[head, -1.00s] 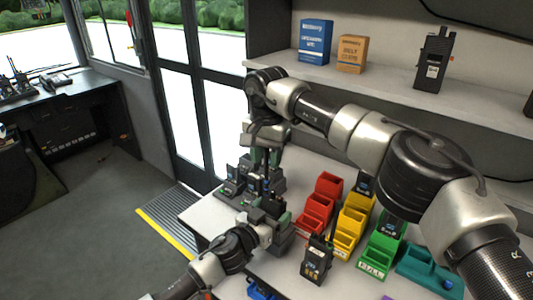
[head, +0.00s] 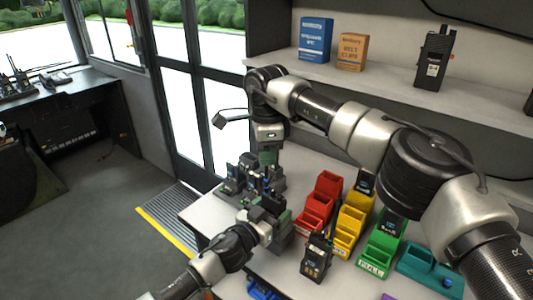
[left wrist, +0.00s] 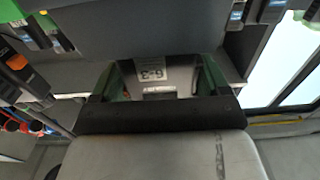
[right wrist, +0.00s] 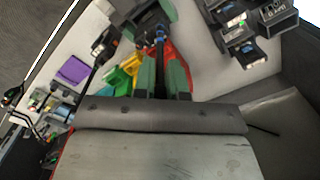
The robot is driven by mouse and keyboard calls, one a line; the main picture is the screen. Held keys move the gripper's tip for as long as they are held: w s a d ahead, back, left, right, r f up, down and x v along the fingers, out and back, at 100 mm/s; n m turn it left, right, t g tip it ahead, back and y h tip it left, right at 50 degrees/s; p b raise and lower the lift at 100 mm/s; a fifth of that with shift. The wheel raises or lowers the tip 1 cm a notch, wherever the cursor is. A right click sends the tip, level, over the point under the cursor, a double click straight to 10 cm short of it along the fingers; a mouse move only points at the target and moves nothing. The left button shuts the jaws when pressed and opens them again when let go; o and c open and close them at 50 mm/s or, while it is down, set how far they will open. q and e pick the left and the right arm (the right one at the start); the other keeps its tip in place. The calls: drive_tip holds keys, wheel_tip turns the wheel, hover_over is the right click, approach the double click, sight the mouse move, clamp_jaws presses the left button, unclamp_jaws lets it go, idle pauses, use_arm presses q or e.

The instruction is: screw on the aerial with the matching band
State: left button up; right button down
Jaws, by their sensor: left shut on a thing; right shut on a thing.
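My left gripper (head: 266,210) is shut on a dark handheld radio (left wrist: 150,74) low over the near end of the table. A pale label shows on the radio between the green fingers in the left wrist view. My right gripper (head: 268,160) points down just above it and is shut on a thin black aerial (right wrist: 160,62). A blue band (right wrist: 160,34) shows near the aerial's lower end in the right wrist view. The aerial's end is at or very close to the radio's top; I cannot tell whether it is seated. The band on the held radio is not clear.
Several radios stand in a charger (head: 232,187) close beside the grippers. Red (head: 313,222), yellow (head: 345,240), green (head: 375,262) and teal (head: 420,262) bins stand to the right. Another radio (head: 316,260) stands in front of them. A shelf (head: 380,80) runs above.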

use_arm(q)
drive_tip(key=shift+f, duration=0.1)
use_arm(e)
drive_tip(key=m, duration=1.1)
drive_tip(key=shift+m, duration=0.4)
drive_tip(key=m, duration=0.5)
drive_tip(key=shift+m, duration=0.3)
drive_tip(key=m, duration=0.4)
drive_tip(key=shift+m, duration=0.3)
drive_tip(key=c, duration=1.2)
unclamp_jaws()
drive_tip(key=shift+o, duration=0.2)
drive_tip(key=shift+r, duration=2.25)
drive_tip(key=shift+o, duration=0.4)
